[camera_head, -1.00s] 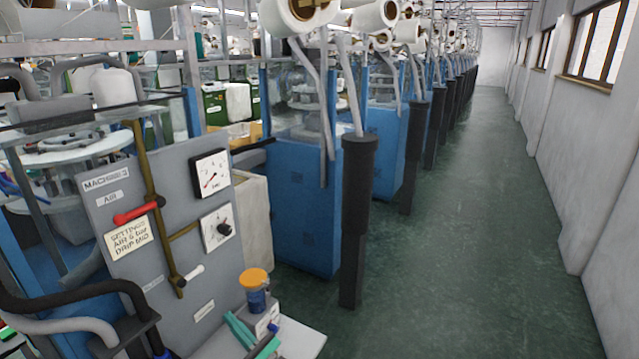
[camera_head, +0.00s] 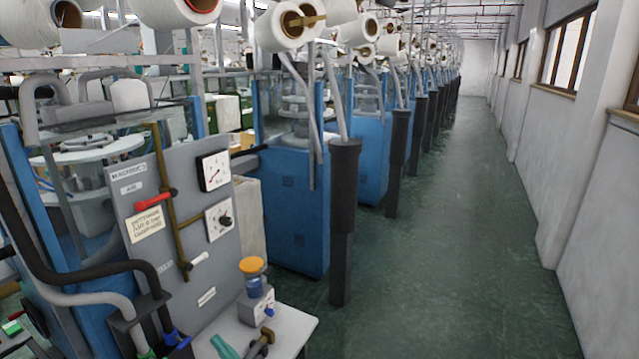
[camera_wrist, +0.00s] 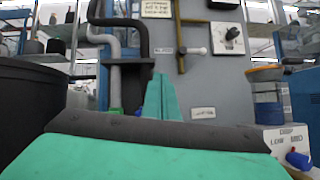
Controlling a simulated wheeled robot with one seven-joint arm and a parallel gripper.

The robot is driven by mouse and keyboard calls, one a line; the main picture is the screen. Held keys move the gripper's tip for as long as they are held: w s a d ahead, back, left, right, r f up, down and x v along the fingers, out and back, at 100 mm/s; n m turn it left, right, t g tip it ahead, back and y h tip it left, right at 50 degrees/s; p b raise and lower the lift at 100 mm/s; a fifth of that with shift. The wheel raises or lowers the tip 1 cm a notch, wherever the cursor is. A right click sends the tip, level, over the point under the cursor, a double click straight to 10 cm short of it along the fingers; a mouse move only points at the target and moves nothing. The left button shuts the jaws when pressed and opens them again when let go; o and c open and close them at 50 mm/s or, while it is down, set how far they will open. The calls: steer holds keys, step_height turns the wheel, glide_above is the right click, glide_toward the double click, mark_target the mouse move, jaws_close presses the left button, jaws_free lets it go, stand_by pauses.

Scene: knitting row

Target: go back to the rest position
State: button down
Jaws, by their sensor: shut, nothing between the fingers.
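My gripper (camera_wrist: 162,97) shows in the wrist view as two teal fingers pressed together, pointing up at the grey panel, with nothing between them. A teal tip at the bottom edge of the head view looks like part of it, left of the oiler. The grey machine panel (camera_head: 182,265) carries a red lever (camera_head: 155,200), a white-handled lever (camera_head: 194,262), a gauge (camera_head: 213,171) and a black knob on a white dial (camera_head: 220,220). The oiler (camera_head: 254,285), with an orange lid and blue knob, stands on a white table; in the wrist view it (camera_wrist: 268,98) is right of my fingers, apart from them.
The white table (camera_head: 290,330) is at the bottom, with a brown-headed tool (camera_head: 264,341) on it. Black and grey hoses (camera_head: 70,270) bend in front of the panel at left. A black post (camera_head: 342,220) stands right of the table. The green aisle floor (camera_head: 440,250) is clear.

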steer(key=shift+s+d+f+m, duration=0.15)
steer(key=shift+s+f+m, duration=0.1)
steer(key=shift+f+m, duration=0.2)
steer(key=s+d+f+m+t+h, duration=0.2)
steer(key=s+d+f+m+h, duration=0.25)
steer(key=s+m, duration=0.4)
steer(key=s+d+f+m+t+h, duration=0.3)
steer(key=s+d+m+h, duration=0.2)
steer(key=s+m, duration=0.35)
steer(key=s+d+f+m+t+h, duration=0.2)
steer(key=s+d+f+m+h, duration=0.25)
steer(key=s+m, duration=0.4)
steer(key=s+d+r+m+g+h, duration=0.1)
steer(key=s+d+r+m+h, duration=0.1)
steer(key=s+d+m, duration=0.45)
steer(key=s+d+r+m+g+h, duration=0.1)
steer(key=s+d+r+m+h, duration=0.15)
steer(key=s, duration=0.65)
steer(key=s+d+r+m+g+h, duration=0.2)
steer(key=s+d+r+m, duration=0.3)
steer(key=s+r+m, duration=0.4)
steer(key=shift+s+r+m+g, duration=0.25)
steer(key=shift+s+m+g, duration=0.25)
steer(key=shift+s, duration=0.7)
steer(key=shift+s+a, duration=0.1)
